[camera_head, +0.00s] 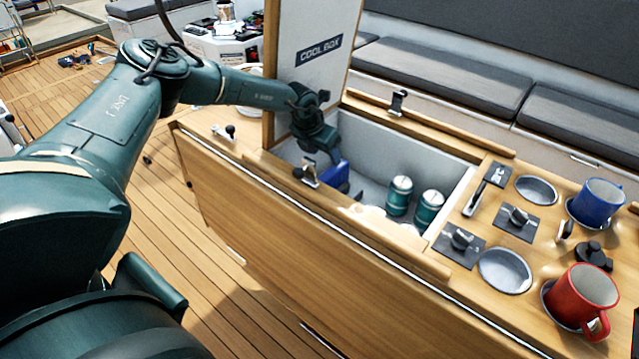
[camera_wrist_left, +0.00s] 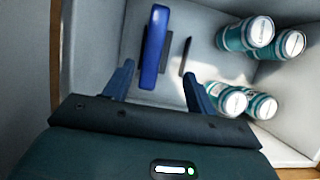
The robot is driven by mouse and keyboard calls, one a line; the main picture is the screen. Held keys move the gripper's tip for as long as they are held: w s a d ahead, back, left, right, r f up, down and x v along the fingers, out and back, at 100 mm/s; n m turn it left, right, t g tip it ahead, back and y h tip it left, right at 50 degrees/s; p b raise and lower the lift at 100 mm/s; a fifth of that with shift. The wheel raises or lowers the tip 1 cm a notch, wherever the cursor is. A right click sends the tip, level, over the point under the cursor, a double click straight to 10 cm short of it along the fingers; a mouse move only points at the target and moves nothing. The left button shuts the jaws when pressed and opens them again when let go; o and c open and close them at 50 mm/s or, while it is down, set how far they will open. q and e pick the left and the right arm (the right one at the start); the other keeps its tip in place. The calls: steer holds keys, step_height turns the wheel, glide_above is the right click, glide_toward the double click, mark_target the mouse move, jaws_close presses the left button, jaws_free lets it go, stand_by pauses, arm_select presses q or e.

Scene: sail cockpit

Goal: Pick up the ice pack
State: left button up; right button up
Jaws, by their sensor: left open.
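The ice pack is a slim blue slab (camera_wrist_left: 155,50) standing on edge inside the cool box. In the head view a blue patch of it (camera_head: 335,174) shows just below my left gripper (camera_head: 331,156), which reaches down into the box. In the left wrist view my left gripper (camera_wrist_left: 158,78) is open, with one finger on either side of the pack's line. No finger visibly touches the pack; how deep it sits between them I cannot tell. My right gripper is not in view.
The open cool box (camera_head: 455,200) has pale walls and a raised lid (camera_head: 318,48) behind my arm. Several teal cans (camera_wrist_left: 245,35) stand at its right side. A blue mug (camera_head: 597,200) and a red mug (camera_head: 580,298) stand on the counter at right.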

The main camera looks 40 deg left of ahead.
mark_target(329, 173)
arm_select(q)
steer(key=x, duration=0.2)
steer(key=b+x, duration=0.1)
steer(key=x, duration=0.1)
steer(key=s+x, duration=0.1)
steer(key=x, duration=0.1)
steer(key=shift+w+a+f, duration=0.1)
steer(key=shift+a+f, duration=0.15)
steer(key=shift+a, duration=0.1)
steer(key=shift+w+f+b, duration=0.2)
steer(key=shift+f+b, duration=0.15)
steer(key=shift+b, duration=0.05)
steer(key=b+x, duration=0.3)
steer(key=x, duration=0.1)
steer(key=shift+a+f, duration=0.2)
steer(key=shift+f, duration=0.05)
steer(key=shift+w+f+b, duration=0.2)
steer(key=shift+f+b, duration=0.15)
steer(key=shift+r, duration=0.1)
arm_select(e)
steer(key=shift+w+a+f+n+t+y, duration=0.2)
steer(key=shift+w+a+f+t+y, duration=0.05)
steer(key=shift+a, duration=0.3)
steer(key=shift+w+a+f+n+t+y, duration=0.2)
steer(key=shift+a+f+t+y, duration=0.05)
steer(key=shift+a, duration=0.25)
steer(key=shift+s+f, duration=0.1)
